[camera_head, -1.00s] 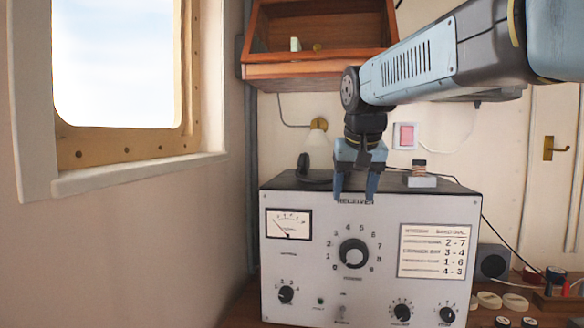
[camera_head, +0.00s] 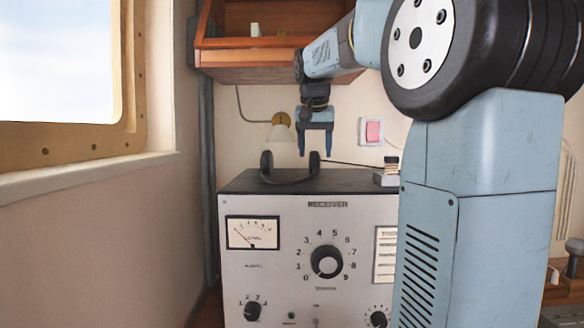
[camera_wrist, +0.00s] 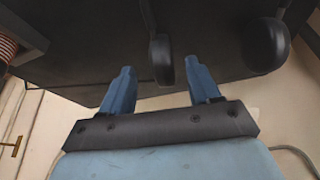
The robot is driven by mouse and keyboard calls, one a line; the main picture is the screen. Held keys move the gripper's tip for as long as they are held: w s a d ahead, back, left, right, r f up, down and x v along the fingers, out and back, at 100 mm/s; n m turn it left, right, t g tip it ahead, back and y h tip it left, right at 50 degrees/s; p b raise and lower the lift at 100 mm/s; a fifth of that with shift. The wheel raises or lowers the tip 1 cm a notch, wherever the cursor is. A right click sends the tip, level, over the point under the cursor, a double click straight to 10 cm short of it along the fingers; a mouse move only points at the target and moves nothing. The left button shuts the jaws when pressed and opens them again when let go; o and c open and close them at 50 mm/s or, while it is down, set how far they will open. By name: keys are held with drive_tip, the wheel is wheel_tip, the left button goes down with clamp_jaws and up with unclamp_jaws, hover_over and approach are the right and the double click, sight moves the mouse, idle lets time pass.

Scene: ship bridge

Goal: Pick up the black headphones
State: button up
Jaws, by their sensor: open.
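The black headphones (camera_head: 290,170) rest on top of the grey radio set (camera_head: 270,205), near its left end, with both ear cups showing. My gripper (camera_head: 315,152) is open and empty, above and behind the headphones, with its fingers pointing down. In the wrist view my gripper (camera_wrist: 157,82) shows its two blue fingers apart. One ear cup of the headphones (camera_wrist: 162,58) lies just beyond the fingertips, in line with the space between them. The other ear cup is further right. Whether a finger touches the headphones cannot be told.
A wooden shelf box (camera_head: 265,55) hangs on the wall above. A wall lamp (camera_head: 281,128) and a red switch (camera_head: 373,131) are on the wall behind. A small stacked object (camera_head: 390,170) stands on the radio's right part. The window wall (camera_head: 90,230) is at left.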

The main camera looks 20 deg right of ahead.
sight(315, 154)
drive_tip(key=shift+x, duration=2.2)
drive_tip(key=shift+c, duration=0.4)
drive_tip(key=shift+r, duration=0.1)
drive_tip(key=c, duration=0.8)
